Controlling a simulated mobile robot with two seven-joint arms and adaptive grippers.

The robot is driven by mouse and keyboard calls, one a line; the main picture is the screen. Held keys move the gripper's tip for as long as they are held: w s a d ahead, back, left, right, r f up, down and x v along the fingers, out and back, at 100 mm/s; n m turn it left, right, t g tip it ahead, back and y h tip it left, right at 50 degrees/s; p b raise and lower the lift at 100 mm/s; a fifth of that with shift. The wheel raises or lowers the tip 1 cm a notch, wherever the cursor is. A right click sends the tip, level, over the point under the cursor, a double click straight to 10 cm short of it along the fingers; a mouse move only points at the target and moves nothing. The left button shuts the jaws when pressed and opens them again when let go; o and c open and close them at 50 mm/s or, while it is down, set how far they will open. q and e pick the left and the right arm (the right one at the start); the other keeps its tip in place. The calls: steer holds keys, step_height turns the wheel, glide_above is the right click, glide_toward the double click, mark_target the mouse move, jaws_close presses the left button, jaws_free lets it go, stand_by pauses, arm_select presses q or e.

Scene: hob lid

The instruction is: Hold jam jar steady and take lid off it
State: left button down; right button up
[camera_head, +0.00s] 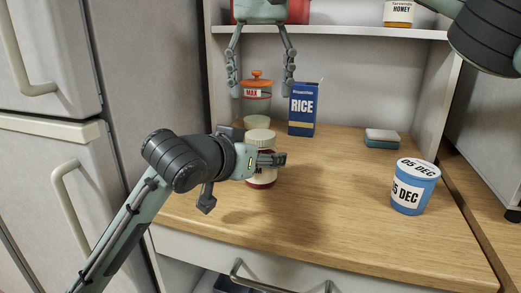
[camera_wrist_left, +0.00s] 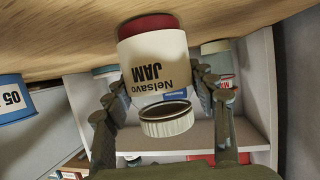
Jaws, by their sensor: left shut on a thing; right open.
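The jam jar (camera_head: 262,180) stands on the wooden worktop, with a dark red lower part and a cream ribbed lid (camera_head: 260,138) on top. My left gripper (camera_head: 270,160) is shut around the jar's body, and its arm hides part of the jar. In the left wrist view the jar (camera_wrist_left: 158,62) appears upside down between the fingers of the left gripper (camera_wrist_left: 158,85). A dark band shows between the jar's body and the lid (camera_wrist_left: 168,126); I cannot tell if the lid is loose. My right gripper (camera_head: 262,75) is open and empty, pointing down above and behind the jar.
An orange-lidded MAX jar (camera_head: 257,103) and a blue RICE box (camera_head: 302,108) stand behind the jam jar. A sponge (camera_head: 381,139) and a blue 05 DEC tub (camera_head: 413,190) are on the right. A honey jar (camera_head: 399,14) is on the upper shelf (camera_head: 350,33). The front middle worktop is clear.

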mark_target(260, 134)
steer(key=m, duration=1.4)
steer(key=shift+a+m, duration=0.15)
steer(key=shift+m, duration=0.25)
steer(key=m, duration=0.7)
steer(key=shift+s+m, duration=0.1)
steer(key=shift+m, duration=0.2)
steer(key=m, duration=0.7)
steer(key=shift+m, duration=0.3)
steer(key=m, duration=1.7)
steer(key=shift+m, duration=0.3)
steer(key=m, duration=0.5)
steer(key=shift+m, duration=0.4)
steer(key=shift+d+f, duration=0.2)
steer(key=shift+f, duration=0.35)
step_height(260, 134, down, 7)
steer(key=shift+r, duration=0.1)
